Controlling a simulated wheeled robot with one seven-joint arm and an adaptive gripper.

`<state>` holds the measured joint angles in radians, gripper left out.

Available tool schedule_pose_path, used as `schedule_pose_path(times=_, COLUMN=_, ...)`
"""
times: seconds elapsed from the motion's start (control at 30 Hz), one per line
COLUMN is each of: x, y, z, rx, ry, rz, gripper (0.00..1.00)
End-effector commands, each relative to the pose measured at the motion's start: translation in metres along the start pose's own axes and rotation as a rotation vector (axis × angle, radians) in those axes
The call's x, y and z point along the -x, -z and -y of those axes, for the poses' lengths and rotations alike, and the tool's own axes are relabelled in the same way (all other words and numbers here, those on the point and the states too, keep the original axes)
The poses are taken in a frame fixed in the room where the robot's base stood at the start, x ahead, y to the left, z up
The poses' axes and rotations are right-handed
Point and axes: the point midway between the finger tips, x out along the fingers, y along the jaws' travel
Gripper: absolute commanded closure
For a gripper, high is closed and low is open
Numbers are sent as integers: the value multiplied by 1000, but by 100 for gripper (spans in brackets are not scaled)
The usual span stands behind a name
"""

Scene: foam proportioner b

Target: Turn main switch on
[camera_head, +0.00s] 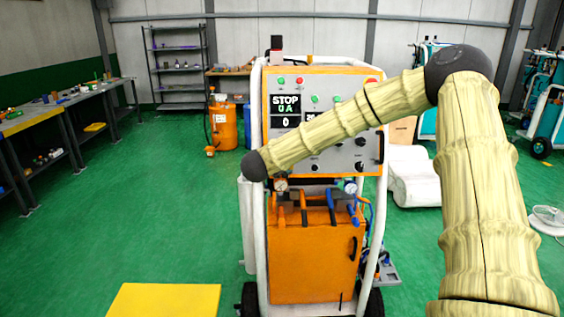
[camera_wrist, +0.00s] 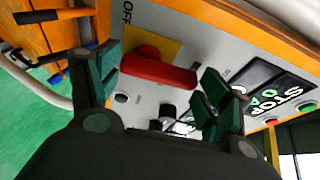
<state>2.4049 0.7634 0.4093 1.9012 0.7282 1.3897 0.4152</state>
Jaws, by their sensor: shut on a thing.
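The main switch has a red handle (camera_wrist: 158,72) on a yellow plate, seen in the wrist view on the grey panel face. An "OFF" label (camera_wrist: 128,13) is beside the plate's upper left corner. My gripper (camera_wrist: 160,80) has its green fingers at the two ends of the red handle and is shut on it. The handle's long side runs from one finger to the other. Another label near the right finger is mostly covered. In the head view my arm crosses in front of the panel, and the switch and gripper are hidden.
The orange-framed control panel (camera_head: 325,76) stands on a wheeled machine with white tube rails. Its display (camera_head: 285,103) reads "STOP 0 A". Hoses and gauges sit below, above an orange cabinet (camera_head: 310,262). A yellow mat (camera_head: 165,300) lies on the open green floor at left.

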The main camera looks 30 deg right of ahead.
Motion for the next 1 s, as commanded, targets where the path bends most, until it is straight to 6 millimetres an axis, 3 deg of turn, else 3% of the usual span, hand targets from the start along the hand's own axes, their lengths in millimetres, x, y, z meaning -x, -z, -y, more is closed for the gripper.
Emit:
schedule_pose_path(times=0.63, x=-1, y=2, z=0, rx=-50, ry=-19, rz=-2, gripper=45)
schedule_pose_path(times=0.67, x=-1, y=2, z=0, rx=-50, ry=-19, rz=-2, gripper=20)
schedule_pose_path(times=0.77, x=-1, y=1, z=0, rx=-50, ry=-19, rz=-1, gripper=2)
schedule_pose_path(times=1.0, x=0, y=0, z=0, rx=-49, ry=-18, rz=0, gripper=0)
